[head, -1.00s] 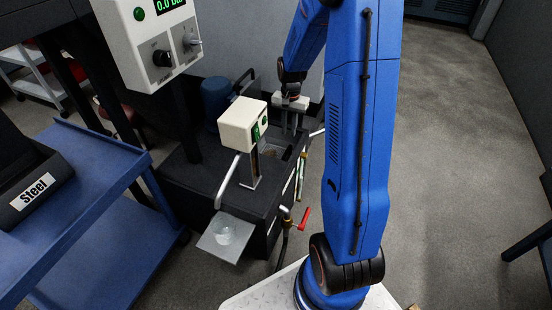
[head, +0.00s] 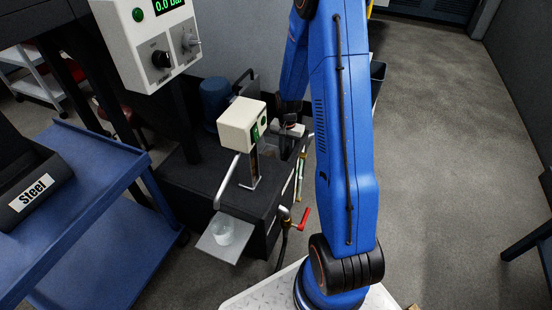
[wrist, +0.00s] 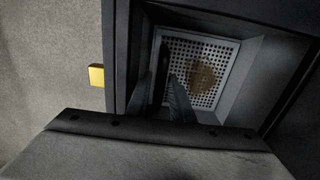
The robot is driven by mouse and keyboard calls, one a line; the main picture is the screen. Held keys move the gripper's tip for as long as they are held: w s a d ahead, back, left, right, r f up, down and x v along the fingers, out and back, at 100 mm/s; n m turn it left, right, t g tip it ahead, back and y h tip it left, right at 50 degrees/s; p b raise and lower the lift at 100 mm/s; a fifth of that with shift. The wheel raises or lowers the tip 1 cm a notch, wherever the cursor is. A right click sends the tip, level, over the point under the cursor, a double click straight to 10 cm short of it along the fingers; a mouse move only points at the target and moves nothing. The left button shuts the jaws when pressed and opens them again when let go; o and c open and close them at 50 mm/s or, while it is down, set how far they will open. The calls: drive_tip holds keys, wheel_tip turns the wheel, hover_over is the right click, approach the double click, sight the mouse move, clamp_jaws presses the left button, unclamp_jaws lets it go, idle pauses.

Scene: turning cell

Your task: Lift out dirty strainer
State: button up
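The dirty strainer (wrist: 226,72) is a pale perforated plate with a brown patch of dirt, set down inside a square dark opening in the wrist view. My gripper (wrist: 168,66) has its two dark fingers apart with a gap between them, and they reach over the left part of the strainer. In the head view my gripper (head: 287,152) is over the tank (head: 205,188), behind the cream box. The strainer is hard to make out there.
A cream box on a post (head: 240,127) stands on the tank close to my gripper. A clear cup (head: 222,232) sits on a small shelf at the front. A red-handled valve (head: 302,219) sticks out nearby. A blue cart (head: 85,205) is at left.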

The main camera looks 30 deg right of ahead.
drive_tip(key=shift+f, duration=0.4)
clamp_jaws()
idle(1.2)
